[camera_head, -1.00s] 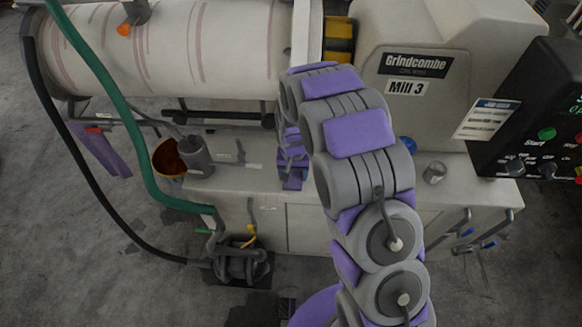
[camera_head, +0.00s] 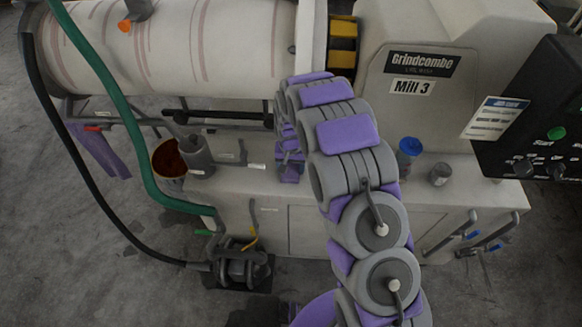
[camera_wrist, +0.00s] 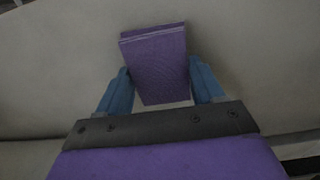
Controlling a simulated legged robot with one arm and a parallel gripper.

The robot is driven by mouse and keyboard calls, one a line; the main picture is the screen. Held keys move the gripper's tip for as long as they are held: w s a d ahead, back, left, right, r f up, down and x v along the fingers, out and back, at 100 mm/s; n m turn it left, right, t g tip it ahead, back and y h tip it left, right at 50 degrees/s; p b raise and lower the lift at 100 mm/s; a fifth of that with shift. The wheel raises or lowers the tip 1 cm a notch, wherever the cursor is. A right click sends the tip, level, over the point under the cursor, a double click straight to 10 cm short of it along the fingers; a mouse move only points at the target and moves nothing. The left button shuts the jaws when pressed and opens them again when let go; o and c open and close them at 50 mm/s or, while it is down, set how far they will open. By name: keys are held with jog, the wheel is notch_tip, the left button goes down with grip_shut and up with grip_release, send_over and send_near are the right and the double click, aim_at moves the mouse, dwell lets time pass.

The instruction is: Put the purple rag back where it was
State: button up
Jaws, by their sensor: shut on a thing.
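The purple rag (camera_wrist: 158,70), a folded flat pad with a pale line near its top edge, is between the two blue fingers of my gripper (camera_wrist: 160,85) in the wrist view. My gripper is shut on it. A pale, smooth surface lies behind the rag; I cannot tell whether they touch. In the head view my arm reaches toward the mill bench, and its far end (camera_head: 290,165) is small and partly hidden by my own links. The rag cannot be made out clearly there.
The pale bench (camera_head: 275,190) under Mill 3 holds a blue-topped container (camera_head: 409,148), a small grey jar (camera_head: 440,174) and a grey cylinder (camera_head: 196,155) beside a brown-filled bucket (camera_head: 167,160). A green hose (camera_head: 125,110) and purple hanging strip (camera_head: 103,150) are left. A control panel (camera_head: 535,125) stands right.

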aim_at(291, 168)
jog(key=shift+a, duration=0.15)
jog(key=o, duration=0.6)
jog(key=shift+a+f, duration=0.1)
jog(key=o, duration=0.4)
jog(key=shift+d, duration=0.45)
jog(key=shift+a+r, duration=0.25)
jog(key=shift+r, duration=0.25)
notch_tip(291, 168, up, 11)
jog(key=p, duration=0.2)
jog(key=shift+r, duration=0.2)
